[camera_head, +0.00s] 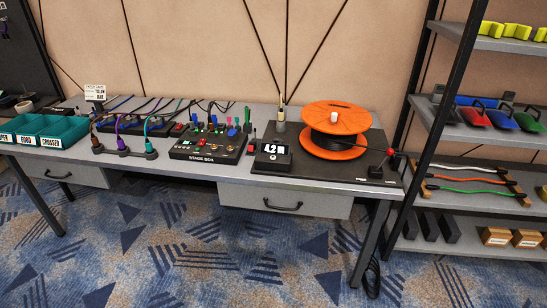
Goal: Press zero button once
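A small black display (271,152) with bright white characters stands at the left front of a black base plate (330,178) on the grey workbench. The characters look like 4.2 and a letter. An orange cable reel (336,117) with a white hub lies on the same plate. A red ball-shaped knob (390,152) shows at the plate's right side. A small pale mark (375,170) is near the plate's right front. I cannot make out a button labelled zero; it is hidden or too small to tell. Neither of my grippers shows in this view.
A black stage box (208,149) with coloured connectors stands left of the display. Cables on a holder (123,148) and teal bins (50,132) are farther left. A shelf rack (480,130) stands close by on the right. The blue patterned floor (200,240) before the bench is clear.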

